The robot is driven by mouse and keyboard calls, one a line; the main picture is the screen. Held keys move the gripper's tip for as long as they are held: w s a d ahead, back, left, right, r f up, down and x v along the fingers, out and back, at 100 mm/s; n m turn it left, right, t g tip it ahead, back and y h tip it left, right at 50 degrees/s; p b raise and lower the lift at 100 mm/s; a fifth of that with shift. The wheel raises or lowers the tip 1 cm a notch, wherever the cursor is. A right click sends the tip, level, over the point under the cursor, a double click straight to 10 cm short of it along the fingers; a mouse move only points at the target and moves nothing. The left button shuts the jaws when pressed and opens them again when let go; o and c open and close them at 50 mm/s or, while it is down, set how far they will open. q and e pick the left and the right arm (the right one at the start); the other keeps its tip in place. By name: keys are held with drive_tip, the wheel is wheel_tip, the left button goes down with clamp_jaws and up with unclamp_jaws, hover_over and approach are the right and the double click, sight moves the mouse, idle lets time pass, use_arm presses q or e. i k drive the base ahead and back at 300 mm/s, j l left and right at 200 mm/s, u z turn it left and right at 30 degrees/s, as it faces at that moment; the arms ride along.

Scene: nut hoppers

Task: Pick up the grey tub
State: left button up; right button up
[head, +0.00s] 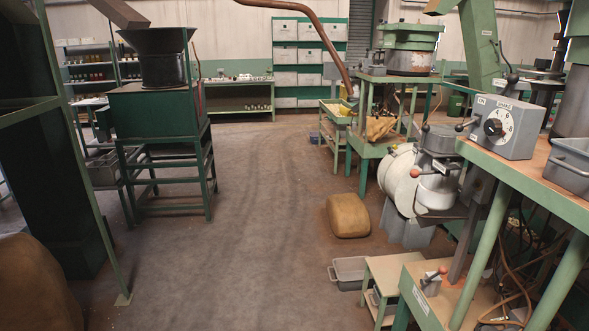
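Two clear grey tubs show in the head view. One grey tub (571,169) sits on the green machine table at the right edge, partly cut off by the frame. Another grey tub (348,271) sits on the floor beside a small low bench at the lower middle right. Which one the task means I cannot tell. Neither of my grippers is in view.
A grey control box (508,127) with a dial stands beside the tub on the machine table (530,176). A brown sack (348,215) lies on the floor. A green stand (165,125) with a black hopper is at left. The middle floor is clear.

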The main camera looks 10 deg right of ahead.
sight(348, 271)
drive_tip(key=i+j+z, duration=0.3)
drive_tip(key=i+z, duration=0.2)
drive_tip(key=i, duration=0.15)
drive_tip(key=i+j+z, duration=0.6)
drive_tip(key=z, duration=0.3)
drive_tip(key=i+j+z, duration=0.45)
drive_tip(key=j, duration=0.2)
drive_tip(key=i+j+z, duration=0.2)
drive_tip(key=j, duration=0.15)
drive_tip(key=j+z, duration=0.2)
drive_tip(key=j, duration=0.15)
drive_tip(key=i, duration=0.05)
